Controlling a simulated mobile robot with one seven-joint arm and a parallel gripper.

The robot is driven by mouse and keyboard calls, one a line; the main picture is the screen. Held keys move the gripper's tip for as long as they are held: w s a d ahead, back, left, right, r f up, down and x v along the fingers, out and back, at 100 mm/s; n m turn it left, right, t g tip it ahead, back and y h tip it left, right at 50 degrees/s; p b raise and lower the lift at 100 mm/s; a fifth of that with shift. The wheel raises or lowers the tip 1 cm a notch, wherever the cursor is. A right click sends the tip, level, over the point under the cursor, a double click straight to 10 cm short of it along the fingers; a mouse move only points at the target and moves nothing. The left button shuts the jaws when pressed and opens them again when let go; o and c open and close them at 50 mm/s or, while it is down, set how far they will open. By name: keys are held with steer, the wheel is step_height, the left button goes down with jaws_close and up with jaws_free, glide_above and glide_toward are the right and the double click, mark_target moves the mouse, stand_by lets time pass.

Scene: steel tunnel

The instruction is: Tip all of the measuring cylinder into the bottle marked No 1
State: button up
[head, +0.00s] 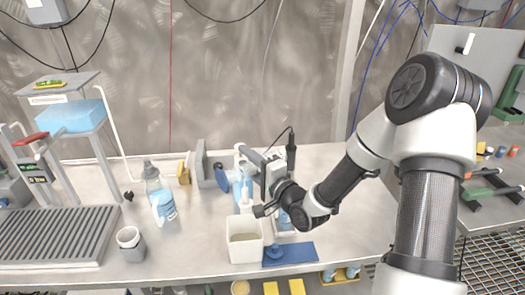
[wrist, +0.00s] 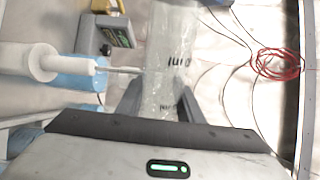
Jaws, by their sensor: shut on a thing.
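My gripper (wrist: 160,105) is shut on a clear, see-through cylinder (wrist: 168,55) with dark printed marks, which fits the measuring cylinder. The cylinder stands between the two dark fingers in the wrist view, and its upper end runs out of the picture. I cannot tell its contents. In the head view my gripper (head: 263,208) is over the bench, just above and right of a square white container (head: 246,242). A pale blue bottle (head: 285,220) shows partly behind my wrist. I cannot read a No 1 mark on any bottle.
A blue plate (head: 301,253) lies at the bench's front edge. A wash bottle (head: 160,197) and a grey cup (head: 131,245) stand to the left. A grey stand (head: 201,165) is behind. A white nozzle (wrist: 45,62) is close left of the cylinder.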

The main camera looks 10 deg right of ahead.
steer(key=shift+s+a+f+n, duration=0.1)
steer(key=shift+a+f+n, duration=0.1)
steer(key=shift+n, duration=0.4)
steer(key=shift+r, duration=0.1)
step_height(320, 180, up, 4)
steer(key=n+b, duration=0.1)
steer(key=n, duration=0.4)
steer(key=shift+d, duration=0.15)
steer(key=shift+w+d+r+n+b, duration=0.25)
steer(key=shift+d+r+n+b, duration=0.2)
steer(key=shift+n, duration=0.6)
steer(key=shift+w+d+r+n+b, duration=0.25)
steer(key=shift+r+n+b, duration=0.35)
steer(key=shift+n, duration=0.4)
steer(key=shift+w+d+r+n+b, duration=0.2)
steer(key=shift+d+r+n+b, duration=0.3)
steer(key=shift+n, duration=0.55)
steer(key=shift+f, duration=0.1)
